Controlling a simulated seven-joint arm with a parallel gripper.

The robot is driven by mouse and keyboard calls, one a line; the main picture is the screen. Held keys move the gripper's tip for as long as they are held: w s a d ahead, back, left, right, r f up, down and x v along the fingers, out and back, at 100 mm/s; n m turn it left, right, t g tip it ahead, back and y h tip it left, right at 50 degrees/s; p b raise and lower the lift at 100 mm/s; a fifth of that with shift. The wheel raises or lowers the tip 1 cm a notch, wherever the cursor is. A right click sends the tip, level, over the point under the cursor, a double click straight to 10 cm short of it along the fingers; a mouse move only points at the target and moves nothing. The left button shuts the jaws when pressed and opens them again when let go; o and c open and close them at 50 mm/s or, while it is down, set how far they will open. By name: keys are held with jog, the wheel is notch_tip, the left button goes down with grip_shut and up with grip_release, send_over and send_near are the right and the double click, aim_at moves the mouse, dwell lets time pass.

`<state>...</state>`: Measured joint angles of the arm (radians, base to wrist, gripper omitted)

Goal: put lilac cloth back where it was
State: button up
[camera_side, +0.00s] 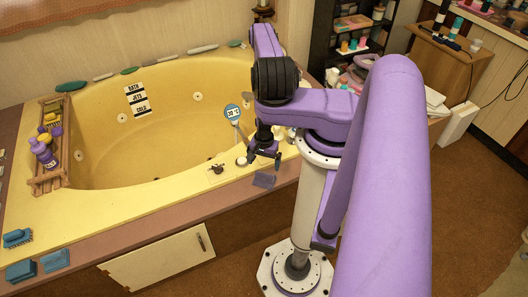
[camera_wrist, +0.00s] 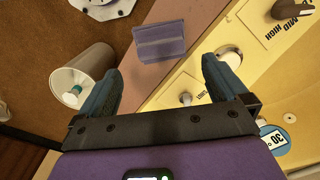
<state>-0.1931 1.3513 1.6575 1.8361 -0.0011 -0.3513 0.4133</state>
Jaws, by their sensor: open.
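The lilac cloth (camera_side: 264,180) is a small folded piece lying on the brown front ledge of the yellow tub, beside the controls. In the wrist view the cloth (camera_wrist: 160,42) shows as a flat lilac rectangle with a fold line, just beyond the fingers and between their lines. My gripper (camera_side: 264,160) hangs above the ledge, pointing down, close to the cloth in the side view. In the wrist view my gripper (camera_wrist: 163,76) has its two blue-grey fingers wide apart with nothing between them. The exact height above the cloth is hard to tell.
A round thermometer sign (camera_side: 233,112) stands near my gripper. Knobs (camera_wrist: 229,54) sit on the tub rim. A pale bin (camera_wrist: 85,72) is left of the fingers in the wrist view. Blue folded cloths (camera_side: 54,260) lie at the front left; a wooden caddy (camera_side: 47,185) spans the left rim.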

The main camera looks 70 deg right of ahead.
jog(key=w+r+n, duration=0.7)
jog(key=w+r, duration=0.7)
jog(key=r, duration=0.3)
jog(key=w+a+r+n, duration=0.5)
jog(key=a+r+n, duration=0.3)
jog(key=a+r, duration=0.4)
jog(key=s+a+r+n, duration=0.8)
jog(key=a+r, duration=0.2)
jog(key=s+r+n, duration=0.3)
jog(key=s, duration=0.5)
jog(key=s+r+n, duration=0.4)
jog(key=s, duration=0.4)
jog(key=shift+s+a+r+n, duration=0.15)
jog(key=shift+s+a+n, duration=0.2)
jog(key=shift+a, duration=0.1)
